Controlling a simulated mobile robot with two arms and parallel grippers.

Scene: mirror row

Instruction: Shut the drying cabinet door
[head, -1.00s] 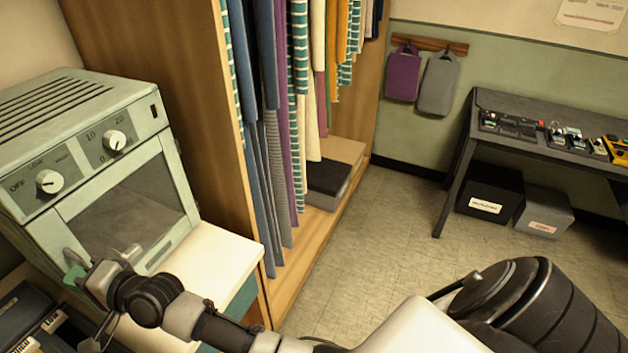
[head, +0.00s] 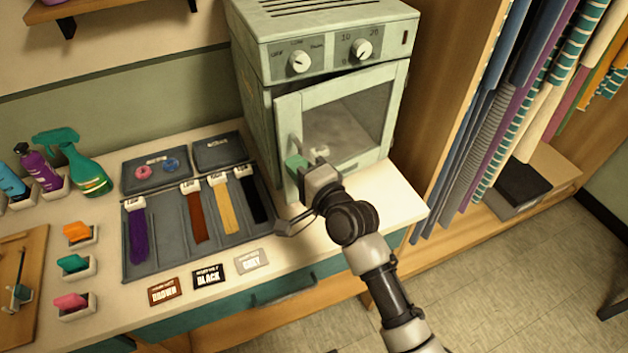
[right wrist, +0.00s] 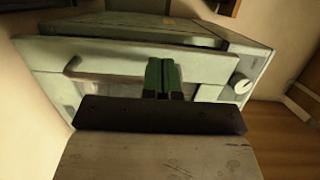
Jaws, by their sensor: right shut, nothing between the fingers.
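The drying cabinet (head: 262,125) is a pale green box with two knobs on its front. Its windowed door (head: 288,108) stands slightly ajar, with a narrow gap at the top and left edge. The door also shows in the right wrist view (right wrist: 110,62). A bar handle (head: 296,143) is on the door's left side. My right gripper (head: 297,164) has green fingers, shut and empty, in front of the door's lower left, just below the handle. The shut fingers also show in the right wrist view (right wrist: 163,75). I cannot tell whether they touch the door. My left gripper is not in view.
A grey tray (head: 160,262) with coloured strips lies left of the cabinet on the counter (head: 110,335). A green spray bottle (head: 85,165) stands at the back left. An open wardrobe of hanging cloths (head: 490,130) is to the right.

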